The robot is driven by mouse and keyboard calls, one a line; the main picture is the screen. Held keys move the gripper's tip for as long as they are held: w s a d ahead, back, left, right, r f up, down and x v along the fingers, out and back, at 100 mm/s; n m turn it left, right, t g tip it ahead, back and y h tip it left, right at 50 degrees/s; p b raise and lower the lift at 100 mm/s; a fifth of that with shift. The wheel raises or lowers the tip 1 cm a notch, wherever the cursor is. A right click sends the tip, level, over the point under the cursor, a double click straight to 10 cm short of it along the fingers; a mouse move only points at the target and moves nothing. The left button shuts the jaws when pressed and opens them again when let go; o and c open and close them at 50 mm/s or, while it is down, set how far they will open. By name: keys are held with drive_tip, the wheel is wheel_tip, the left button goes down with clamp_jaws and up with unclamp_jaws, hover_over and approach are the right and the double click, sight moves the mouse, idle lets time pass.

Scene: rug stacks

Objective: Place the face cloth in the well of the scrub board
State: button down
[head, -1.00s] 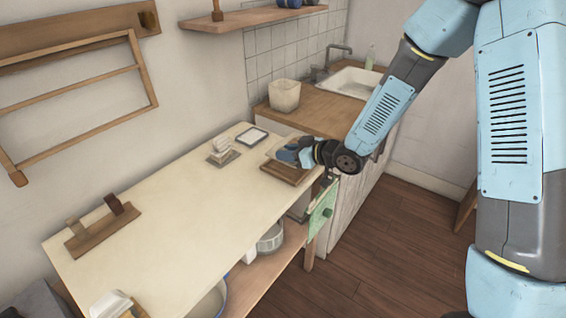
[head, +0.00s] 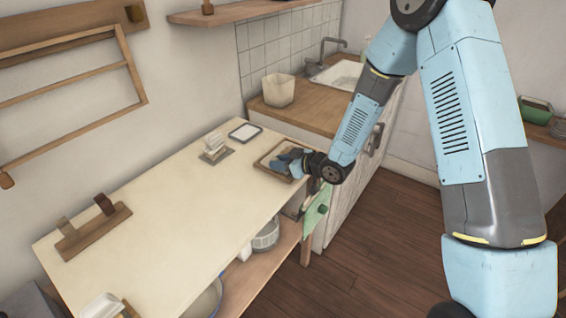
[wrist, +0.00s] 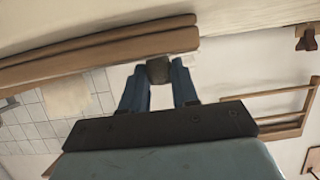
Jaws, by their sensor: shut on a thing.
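The scrub board (head: 261,166) is a brown wooden tray with a raised rim, lying at the far right end of the cream table. It also shows edge-on at the upper left of the wrist view (wrist: 90,50). My gripper (head: 280,164) is low over the board, its blue fingers inside the rim outline in the head view. In the wrist view the fingers (wrist: 158,78) are shut on a small dark grey-brown piece, which I take as the face cloth (wrist: 158,70). My fingers hide most of the well, and I cannot tell whether the cloth touches it.
A small holder with white pieces (head: 214,147) and a dark-rimmed white tray (head: 245,132) stand left of the board. A wooden rack (head: 93,231) lies further along the table. A pale bin (head: 279,90) and sink (head: 340,76) are behind. The table's middle is clear.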

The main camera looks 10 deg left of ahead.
drive_tip(key=c, duration=0.8)
unclamp_jaws()
drive_tip(key=shift+c, duration=0.2)
drive_tip(key=v, duration=1.2)
drive_tip(key=w+d+r+m+t+h, duration=0.1)
drive_tip(key=d+r+m+t+h, duration=0.15)
drive_tip(key=d+r+h, duration=0.45)
drive_tip(key=w+d+r+m+t+h, duration=0.2)
drive_tip(key=d+r+m+h, duration=0.15)
drive_tip(key=d+r, duration=0.8)
drive_tip(key=s+d+r+m+g+h, duration=0.1)
drive_tip(key=s+d+r+m+h, duration=0.2)
drive_tip(key=s+d+r+m, duration=0.45)
drive_tip(key=s+d+r+g, duration=0.1)
drive_tip(key=s+d, duration=0.1)
drive_tip(key=s, duration=0.6)
drive_tip(key=s+d+r+g, duration=0.1)
drive_tip(key=s+d, duration=0.1)
drive_tip(key=s, duration=0.7)
drive_tip(key=shift+g+y, duration=0.35)
drive_tip(key=shift+y, duration=0.1)
